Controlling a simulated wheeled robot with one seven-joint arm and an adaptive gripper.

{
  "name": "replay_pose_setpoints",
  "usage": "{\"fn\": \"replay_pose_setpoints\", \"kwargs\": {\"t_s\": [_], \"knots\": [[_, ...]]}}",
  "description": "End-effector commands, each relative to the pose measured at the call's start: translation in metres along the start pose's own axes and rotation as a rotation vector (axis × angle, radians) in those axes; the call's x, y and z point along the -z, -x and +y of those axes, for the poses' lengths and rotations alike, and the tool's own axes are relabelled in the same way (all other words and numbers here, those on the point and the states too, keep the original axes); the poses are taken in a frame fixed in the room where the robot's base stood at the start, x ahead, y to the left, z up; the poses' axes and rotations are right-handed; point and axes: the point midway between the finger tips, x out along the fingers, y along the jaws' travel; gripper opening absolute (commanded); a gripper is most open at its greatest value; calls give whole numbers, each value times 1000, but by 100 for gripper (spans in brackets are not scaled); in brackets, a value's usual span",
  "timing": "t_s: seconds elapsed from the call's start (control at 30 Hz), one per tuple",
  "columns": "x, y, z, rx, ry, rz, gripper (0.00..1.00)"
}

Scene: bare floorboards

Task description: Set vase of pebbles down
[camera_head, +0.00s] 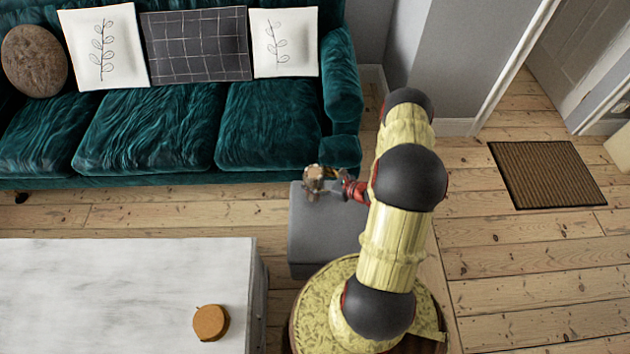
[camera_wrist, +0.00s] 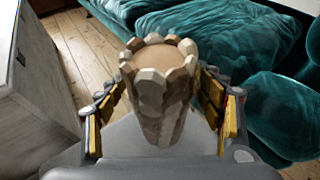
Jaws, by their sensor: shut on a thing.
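The vase of pebbles (camera_wrist: 158,85) is a tapered, stone-studded vessel with a tan, rounded top inside its rim. In the wrist view it stands upright between the yellow finger pads of my gripper (camera_wrist: 158,108), which is shut on it. In the head view the vase (camera_head: 315,178) is small, at the end of my arm, over the far part of a grey block-like stand (camera_head: 320,240). The grey surface also shows below the vase in the wrist view (camera_wrist: 120,140). I cannot tell whether the vase's base touches it.
A teal sofa (camera_head: 150,135) with several cushions stands behind the grey stand. A white marble-topped table (camera_head: 100,290) is at the left front, with a round orange-brown object (camera_head: 211,322) on it. A brown doormat (camera_head: 547,174) lies right. Floorboards at the right are clear.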

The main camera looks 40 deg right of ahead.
Motion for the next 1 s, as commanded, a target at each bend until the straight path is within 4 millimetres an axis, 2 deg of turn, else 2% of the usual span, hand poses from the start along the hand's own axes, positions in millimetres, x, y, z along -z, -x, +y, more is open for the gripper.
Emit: {"fn": "replay_pose_setpoints", "kwargs": {"t_s": [0.23,0.67,0.7,1.0], "knots": [[26,-13,-2,1,3,-4,7],[29,-14,-3,1,4,-5,7],[31,-14,-1,0,1,0,68],[31,-14,-1,0,1,0,85]]}}
